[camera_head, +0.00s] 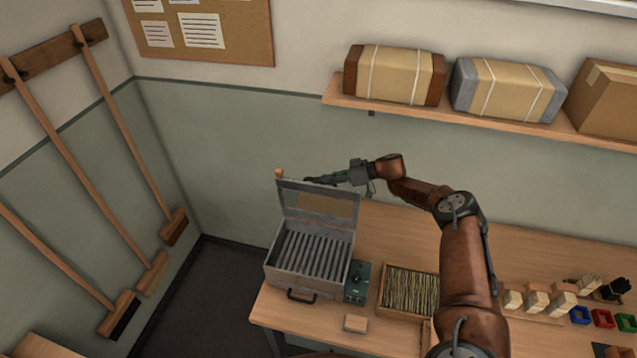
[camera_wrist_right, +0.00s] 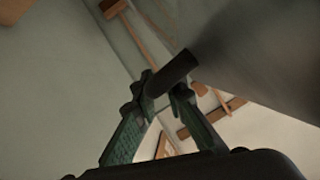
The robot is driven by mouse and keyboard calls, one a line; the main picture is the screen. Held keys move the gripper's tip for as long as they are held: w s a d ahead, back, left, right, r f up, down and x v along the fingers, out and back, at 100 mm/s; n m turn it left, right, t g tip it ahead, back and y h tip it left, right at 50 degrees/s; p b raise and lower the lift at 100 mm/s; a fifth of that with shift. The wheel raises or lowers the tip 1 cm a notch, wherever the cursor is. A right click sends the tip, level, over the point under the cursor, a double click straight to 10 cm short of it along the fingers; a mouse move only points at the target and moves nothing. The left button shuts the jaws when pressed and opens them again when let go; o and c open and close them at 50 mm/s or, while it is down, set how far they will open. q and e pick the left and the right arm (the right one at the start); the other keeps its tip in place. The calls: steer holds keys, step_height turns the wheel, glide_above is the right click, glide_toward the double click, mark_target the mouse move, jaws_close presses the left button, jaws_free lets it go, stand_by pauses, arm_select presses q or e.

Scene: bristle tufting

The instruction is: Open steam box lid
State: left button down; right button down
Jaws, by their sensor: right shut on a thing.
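The steam box (camera_head: 308,265) stands at the left end of the workbench, with a grooved, slatted inside showing. Its windowed lid (camera_head: 318,206) stands raised, roughly upright, at the back of the box. My right gripper (camera_head: 308,181) is at the lid's top edge, near its left corner. In the right wrist view its fingers (camera_wrist_right: 168,85) are shut on a dark round bar, which seems to be the lid handle (camera_wrist_right: 172,72). The lid's grey surface (camera_wrist_right: 262,50) fills the upper right there. My left gripper is not in view.
A control box (camera_head: 357,283) sits right of the steam box, then a tray of bristles (camera_head: 408,291). A small wooden block (camera_head: 355,323) lies in front. Brush blocks (camera_head: 537,300) and coloured cups (camera_head: 602,318) are at the right. A shelf (camera_head: 470,117) with packages hangs above. Brooms (camera_head: 130,130) hang left.

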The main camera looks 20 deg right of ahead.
steer(key=c, duration=2)
jaws_free()
steer(key=shift+o, duration=0.2)
steer(key=shift+d, duration=0.15)
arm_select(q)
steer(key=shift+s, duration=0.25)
arm_select(e)
steer(key=v, duration=1.1)
steer(key=shift+s+d+r, duration=0.15)
steer(key=shift+s+d, duration=0.1)
steer(key=shift+d, duration=0.05)
